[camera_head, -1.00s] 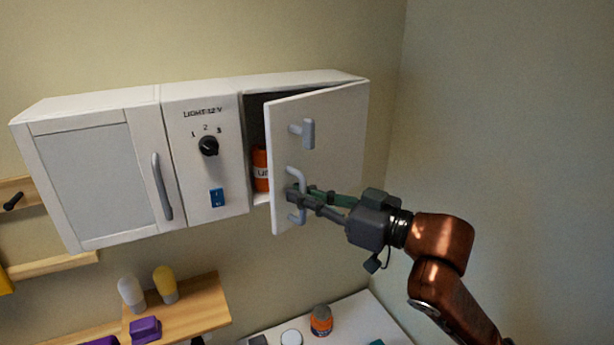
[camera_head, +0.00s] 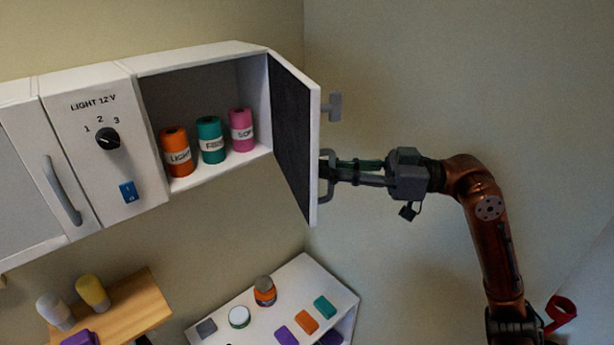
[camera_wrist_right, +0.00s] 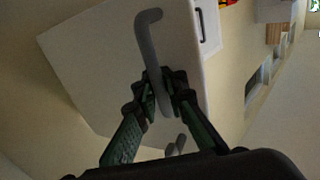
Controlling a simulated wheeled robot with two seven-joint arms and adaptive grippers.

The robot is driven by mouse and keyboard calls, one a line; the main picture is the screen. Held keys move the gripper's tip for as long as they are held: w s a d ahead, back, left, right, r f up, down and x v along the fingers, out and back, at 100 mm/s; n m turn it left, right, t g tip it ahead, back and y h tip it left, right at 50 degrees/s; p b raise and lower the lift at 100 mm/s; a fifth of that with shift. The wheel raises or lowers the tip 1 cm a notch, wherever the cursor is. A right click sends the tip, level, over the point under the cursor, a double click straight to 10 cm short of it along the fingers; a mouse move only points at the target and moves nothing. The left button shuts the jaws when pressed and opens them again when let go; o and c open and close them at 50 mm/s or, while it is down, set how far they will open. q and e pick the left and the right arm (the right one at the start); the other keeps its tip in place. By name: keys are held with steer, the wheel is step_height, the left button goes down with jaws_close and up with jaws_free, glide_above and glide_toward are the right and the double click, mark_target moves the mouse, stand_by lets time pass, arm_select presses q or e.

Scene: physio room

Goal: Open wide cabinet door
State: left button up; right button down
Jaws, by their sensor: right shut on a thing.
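The wide cabinet door (camera_head: 293,135) stands swung open at the right end of the white wall cabinet (camera_head: 200,56). Its dark inner side faces left in the head view, and its white outer face shows in the right wrist view (camera_wrist_right: 110,65). My right gripper (camera_head: 328,172) is shut on the grey door handle (camera_head: 325,195) on the outer face. The wrist view shows the fingers (camera_wrist_right: 162,95) on both sides of the handle bar (camera_wrist_right: 150,45). My left gripper is not in view.
Inside the cabinet stand an orange roll (camera_head: 175,150), a teal roll (camera_head: 210,138) and a pink roll (camera_head: 241,128). A control panel with a black dial (camera_head: 108,139) is to the left. Below is a white shelf unit (camera_head: 300,275) with several small items.

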steer(key=shift+w+d, duration=0.4)
steer(key=shift+d, duration=0.35)
steer(key=shift+w+d, duration=0.45)
steer(key=shift+d, duration=0.3)
steer(key=shift+w+d, duration=0.4)
steer(key=shift+d, duration=0.35)
steer(key=shift+f, duration=0.1)
steer(key=c, duration=2.4)
jaws_free()
steer(key=o, duration=0.3)
steer(key=shift+s+d, duration=0.15)
steer(key=shift+d, duration=0.05)
steer(key=shift+o, duration=0.3)
steer(key=shift+a, duration=0.1)
